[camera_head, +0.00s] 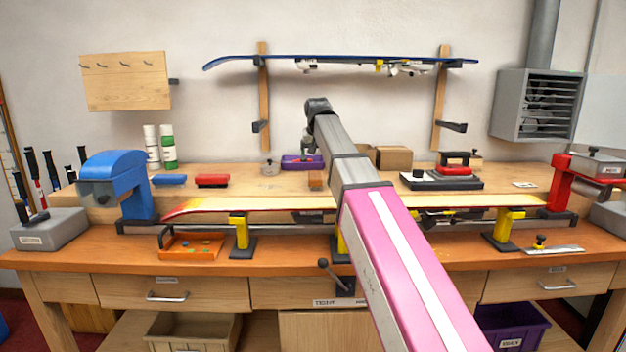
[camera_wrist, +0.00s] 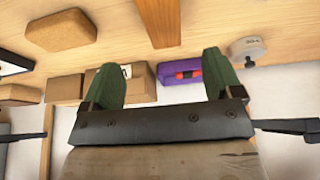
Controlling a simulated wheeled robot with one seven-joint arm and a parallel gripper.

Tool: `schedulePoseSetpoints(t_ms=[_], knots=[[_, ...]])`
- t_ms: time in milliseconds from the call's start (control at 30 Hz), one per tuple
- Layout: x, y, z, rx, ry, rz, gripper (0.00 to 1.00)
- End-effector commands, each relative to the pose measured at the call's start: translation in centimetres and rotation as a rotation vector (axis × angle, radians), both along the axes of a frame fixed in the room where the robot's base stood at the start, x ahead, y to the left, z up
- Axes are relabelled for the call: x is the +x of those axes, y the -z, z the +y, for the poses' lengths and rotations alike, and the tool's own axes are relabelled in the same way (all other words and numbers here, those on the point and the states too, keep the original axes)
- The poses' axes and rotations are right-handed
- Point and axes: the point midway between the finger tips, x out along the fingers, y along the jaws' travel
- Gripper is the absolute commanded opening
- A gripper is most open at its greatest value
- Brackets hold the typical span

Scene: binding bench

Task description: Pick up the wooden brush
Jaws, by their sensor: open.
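A small orange-brown wooden piece (camera_head: 315,180), which looks like the wooden brush, lies on the raised back shelf of the bench, just left of my arm. It also shows in the wrist view (camera_wrist: 160,20) at the top edge, partly cut off; no bristles can be made out. My gripper (camera_wrist: 160,58) has its two green fingers wide apart with nothing between them. In the head view my gripper (camera_head: 309,148) hangs above the shelf, close to the purple box, and is small and partly hidden by my wrist. The wooden piece is apart from the fingers.
A purple box (camera_wrist: 180,74) with a red item, a round pale tin (camera_wrist: 248,47), a brown block (camera_wrist: 62,31) and cardboard boxes (camera_head: 393,157) surround it. Blue (camera_head: 170,180) and red (camera_head: 212,181) brushes lie to the left.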

Motion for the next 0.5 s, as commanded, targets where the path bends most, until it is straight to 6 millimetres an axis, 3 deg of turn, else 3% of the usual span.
schedulePoseSetpoints(t_ms=[500], knots=[[2.1, 5.1, 0.1, 0.0, 0.0, 0.0, 0.85]])
